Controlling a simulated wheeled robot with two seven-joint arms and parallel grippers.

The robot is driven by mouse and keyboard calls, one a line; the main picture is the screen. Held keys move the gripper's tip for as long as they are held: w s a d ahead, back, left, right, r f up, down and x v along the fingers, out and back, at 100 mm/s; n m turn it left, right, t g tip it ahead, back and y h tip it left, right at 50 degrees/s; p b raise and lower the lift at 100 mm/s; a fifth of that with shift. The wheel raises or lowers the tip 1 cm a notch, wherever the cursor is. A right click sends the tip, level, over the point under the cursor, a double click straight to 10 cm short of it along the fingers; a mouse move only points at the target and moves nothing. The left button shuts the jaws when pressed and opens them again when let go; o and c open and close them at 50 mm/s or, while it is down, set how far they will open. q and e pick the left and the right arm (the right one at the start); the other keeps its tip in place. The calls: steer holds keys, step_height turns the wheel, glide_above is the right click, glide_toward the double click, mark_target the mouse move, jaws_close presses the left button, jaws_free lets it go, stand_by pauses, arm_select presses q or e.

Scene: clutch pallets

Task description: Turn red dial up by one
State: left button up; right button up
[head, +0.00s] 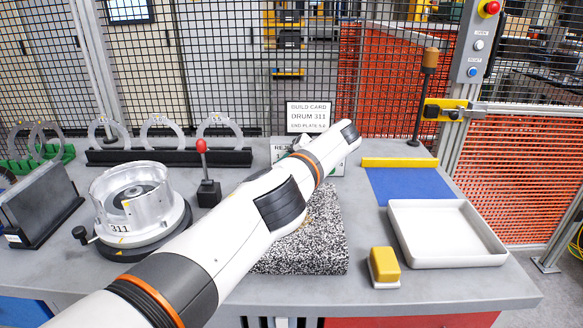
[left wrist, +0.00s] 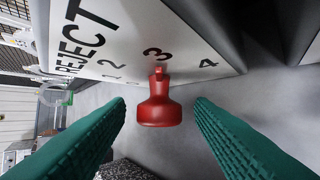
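The red dial (left wrist: 159,110) shows in the left wrist view on the white panel marked REJECT. Its narrow tip points at the printed 3, with 1 and 2 to the left and 4 to the right. My left gripper (left wrist: 160,104) is open, its two green fingers on either side of the dial with a gap on each side. I cannot tell how deep the dial lies between them. My right gripper is not in view.
A speckled block (head: 325,235) lies under my arm. A metal drum (head: 122,205) and a red-knobbed lever (head: 207,190) stand left. A build card (head: 309,116) stands behind the box. A white tray (head: 402,240) and yellow block (head: 384,262) are at right.

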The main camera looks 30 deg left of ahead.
arm_select(q)
steer(key=shift+d+r, duration=0.2)
steer(key=p+v, duration=0.3)
steer(key=v, duration=0.8)
steer(key=shift+d, duration=0.2)
steer(key=shift+r, duration=0.1)
